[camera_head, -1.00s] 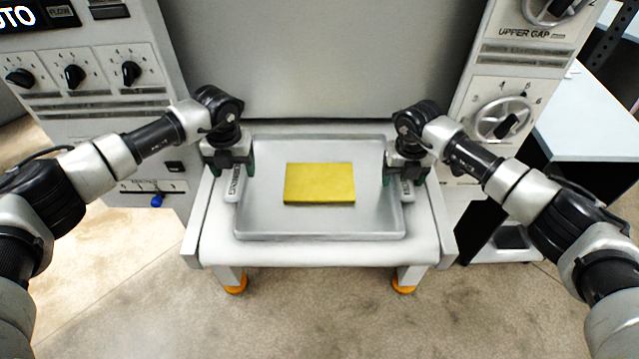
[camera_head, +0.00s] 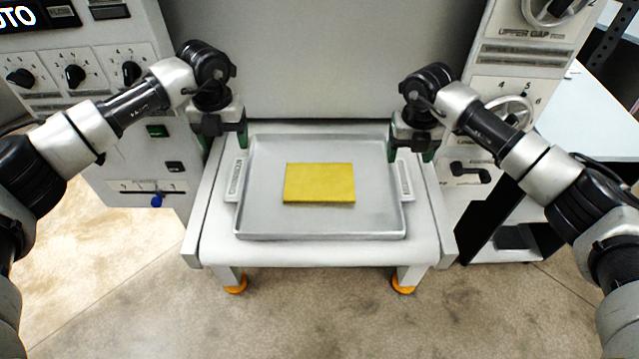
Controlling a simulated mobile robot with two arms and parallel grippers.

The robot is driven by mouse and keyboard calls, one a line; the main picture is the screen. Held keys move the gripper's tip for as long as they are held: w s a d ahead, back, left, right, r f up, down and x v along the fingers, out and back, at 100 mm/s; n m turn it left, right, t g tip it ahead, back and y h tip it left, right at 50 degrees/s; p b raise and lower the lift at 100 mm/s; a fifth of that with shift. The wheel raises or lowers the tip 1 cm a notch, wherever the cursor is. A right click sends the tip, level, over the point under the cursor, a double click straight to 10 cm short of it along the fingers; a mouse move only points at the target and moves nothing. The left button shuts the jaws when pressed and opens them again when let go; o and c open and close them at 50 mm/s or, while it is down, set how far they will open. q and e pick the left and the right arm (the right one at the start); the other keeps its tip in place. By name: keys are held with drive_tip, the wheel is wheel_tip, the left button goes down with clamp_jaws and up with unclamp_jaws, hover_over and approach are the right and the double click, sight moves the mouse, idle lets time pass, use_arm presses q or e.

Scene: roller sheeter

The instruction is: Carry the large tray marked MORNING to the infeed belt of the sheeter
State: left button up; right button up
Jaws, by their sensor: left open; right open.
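A large grey metal tray (camera_head: 320,222) lies flat on the white infeed belt (camera_head: 320,252) of the sheeter. A flat yellow slab (camera_head: 319,183) lies in the middle of the tray. The tray has a handle with a label on its left side (camera_head: 235,180) and another on its right side (camera_head: 404,180); the lettering is too small to read. My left gripper (camera_head: 226,140) is open and empty above the left handle, apart from it. My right gripper (camera_head: 412,150) is open and empty above the right handle, also apart from it.
The sheeter's left panel (camera_head: 100,90) has knobs and a blue-tipped slider. Its right panel (camera_head: 530,60) has dials and a black lever (camera_head: 470,172). A pale-topped table (camera_head: 590,120) stands at the right. The floor in front is clear.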

wheel_tip(320, 180, up, 4)
drive_tip(key=shift+r, duration=0.1)
idle(0.6)
